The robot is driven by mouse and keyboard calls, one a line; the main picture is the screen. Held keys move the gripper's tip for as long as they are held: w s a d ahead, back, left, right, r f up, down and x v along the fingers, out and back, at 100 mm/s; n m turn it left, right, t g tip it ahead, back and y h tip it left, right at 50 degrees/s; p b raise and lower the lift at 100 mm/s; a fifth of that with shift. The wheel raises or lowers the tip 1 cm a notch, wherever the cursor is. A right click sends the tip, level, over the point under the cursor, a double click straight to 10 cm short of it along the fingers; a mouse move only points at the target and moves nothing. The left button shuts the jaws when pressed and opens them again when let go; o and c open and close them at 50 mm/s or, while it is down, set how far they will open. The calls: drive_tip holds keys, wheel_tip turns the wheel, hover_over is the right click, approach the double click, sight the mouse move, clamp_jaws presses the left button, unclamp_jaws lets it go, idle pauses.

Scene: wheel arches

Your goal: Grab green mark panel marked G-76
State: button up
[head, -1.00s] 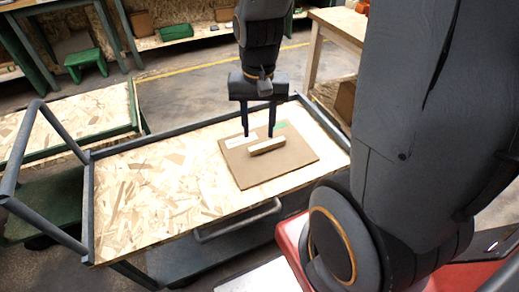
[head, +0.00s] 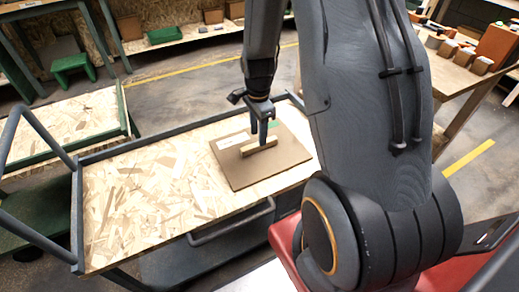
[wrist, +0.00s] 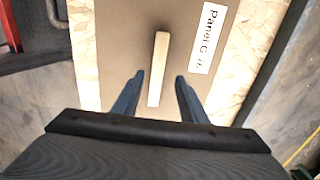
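The brown panel (head: 240,175) lies flat on the cart top, with a pale wooden bar handle (head: 262,149) across its middle. It carries a white label (head: 233,140) and a green mark (head: 273,125) near its far edge. In the wrist view the label (wrist: 208,38) reads "Panel G" and a number that looks like 76. My gripper (head: 259,144) is open and points down above the handle. In the wrist view the handle (wrist: 158,70) lies lengthwise between the two fingers (wrist: 160,76), with a gap on each side. I cannot tell whether the fingertips reach its height.
The cart (head: 140,200) has a bare chipboard top left of the panel and a raised metal frame around it. A wooden bench with several blocks (head: 465,55) stands at the back right. A green stool (head: 73,67) is at the far left.

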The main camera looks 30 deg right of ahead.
sight(259, 147)
drive_tip(key=f, duration=0.4)
drive_tip(key=shift+s, duration=0.25)
clamp_jaws()
